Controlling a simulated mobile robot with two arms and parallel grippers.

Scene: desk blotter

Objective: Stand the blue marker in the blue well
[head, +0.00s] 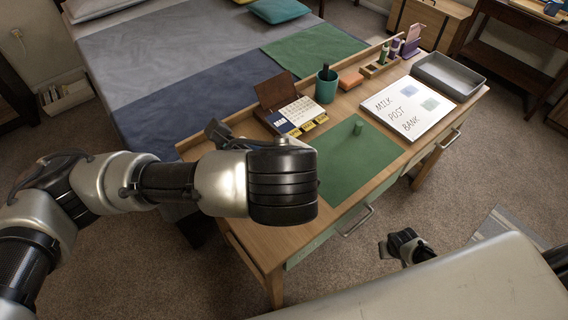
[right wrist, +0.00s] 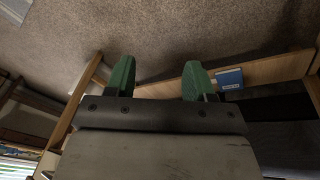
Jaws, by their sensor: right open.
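I cannot make out a blue marker or a blue well for certain. A teal cup (head: 326,88) on the desk holds something thin and dark. A small wooden rack (head: 378,68) at the back edge holds a green item (head: 383,55) and a purple item (head: 395,48); its wells are too small to tell apart. My left arm reaches over the desk's left front; its gripper is mostly hidden, with a dark part (head: 217,132) showing. My right gripper (head: 387,250) is low in front of the desk; the right wrist view shows its green fingers (right wrist: 157,82) apart and empty.
A bed lies behind.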

